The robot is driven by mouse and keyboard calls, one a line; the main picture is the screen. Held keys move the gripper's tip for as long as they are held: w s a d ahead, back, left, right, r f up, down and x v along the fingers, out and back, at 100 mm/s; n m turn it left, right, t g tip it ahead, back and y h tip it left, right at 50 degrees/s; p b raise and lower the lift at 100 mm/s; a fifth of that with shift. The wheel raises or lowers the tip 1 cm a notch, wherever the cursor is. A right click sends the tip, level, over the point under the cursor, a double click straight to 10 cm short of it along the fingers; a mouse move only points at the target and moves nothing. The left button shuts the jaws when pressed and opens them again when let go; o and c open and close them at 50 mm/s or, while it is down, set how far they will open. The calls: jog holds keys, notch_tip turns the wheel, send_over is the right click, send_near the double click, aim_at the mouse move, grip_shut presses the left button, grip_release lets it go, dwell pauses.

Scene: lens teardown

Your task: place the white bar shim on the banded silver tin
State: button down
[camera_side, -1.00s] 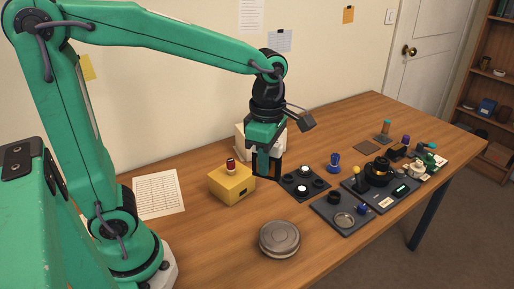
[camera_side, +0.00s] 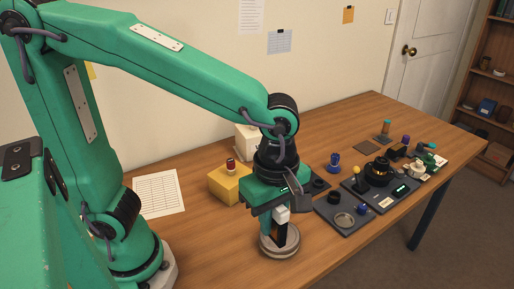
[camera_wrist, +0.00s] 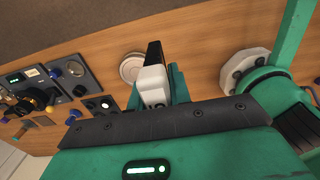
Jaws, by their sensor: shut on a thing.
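The banded silver tin (camera_side: 265,250) is a low, round, grey tin standing on the table towards the front. In the wrist view it is the pale disc (camera_wrist: 129,67) just left of the jaw tips. My gripper (camera_side: 277,238) points down over the tin and hides much of its top. I cannot see any contact with the tin.
A yellow box (camera_side: 228,187) with a red-capped piece stands behind and left. A dark tray (camera_side: 338,222) and a dark fixture board (camera_side: 395,190) with several small parts lie to the right. A paper sheet (camera_side: 158,193) lies left. The table in front is clear.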

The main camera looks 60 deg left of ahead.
jog(key=shift+f, duration=1.25)
jog(key=shift+w+a, duration=0.1)
send_near(267, 246)
jog(key=w, duration=0.3)
jog(key=w+a, duration=0.1)
jog(key=shift+w+f, duration=0.35)
jog(key=shift+f, duration=2.05)
jog(key=shift+f, duration=0.1)
jog(key=c, duration=1.3)
grip_release()
